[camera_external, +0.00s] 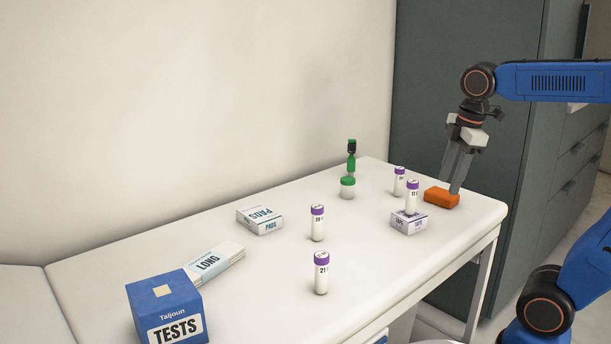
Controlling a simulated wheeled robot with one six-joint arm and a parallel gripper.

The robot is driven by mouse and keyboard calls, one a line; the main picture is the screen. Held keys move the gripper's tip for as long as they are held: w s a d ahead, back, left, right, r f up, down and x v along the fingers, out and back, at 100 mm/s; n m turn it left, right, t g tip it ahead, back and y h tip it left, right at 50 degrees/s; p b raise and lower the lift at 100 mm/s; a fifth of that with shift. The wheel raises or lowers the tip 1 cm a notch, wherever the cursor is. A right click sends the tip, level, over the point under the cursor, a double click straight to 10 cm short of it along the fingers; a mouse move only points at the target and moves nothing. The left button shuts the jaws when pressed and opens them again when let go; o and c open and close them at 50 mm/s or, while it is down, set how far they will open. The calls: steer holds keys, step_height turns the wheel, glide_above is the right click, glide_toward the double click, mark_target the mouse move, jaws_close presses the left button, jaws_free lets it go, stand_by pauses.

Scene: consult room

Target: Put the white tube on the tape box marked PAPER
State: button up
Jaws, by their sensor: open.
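Several white tubes with purple caps stand upright on the table: one nearest the camera (321,276), one behind it (317,225), and one farther back (398,185). Another white tube (411,200) appears to stand on top of a small white box with purple print (404,226). The print looks like a tape label, but I cannot read PAPER on it. My gripper (452,187) points down at the right end of the table, right of that box. It is open, its fingertips close to an orange block (440,199); contact is unclear.
A green-capped jar (347,188) stands near the wall, with a green and black item (351,158) by it. A PADS box (260,219), a LONG packet (214,261) and a blue TESTS box (166,309) lie at left. The table (270,300) is clear at front centre.

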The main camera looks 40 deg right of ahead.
steer(key=s+d+f+m+t, duration=0.2)
steer(key=s+d+f+m, duration=0.2)
steer(key=s+f+m, duration=0.4)
steer(key=f+m, duration=0.1)
steer(key=m, duration=0.2)
steer(key=shift+s+d+f+t, duration=0.15)
steer(key=shift+s+d+t, duration=0.1)
steer(key=shift+d+t, duration=0.05)
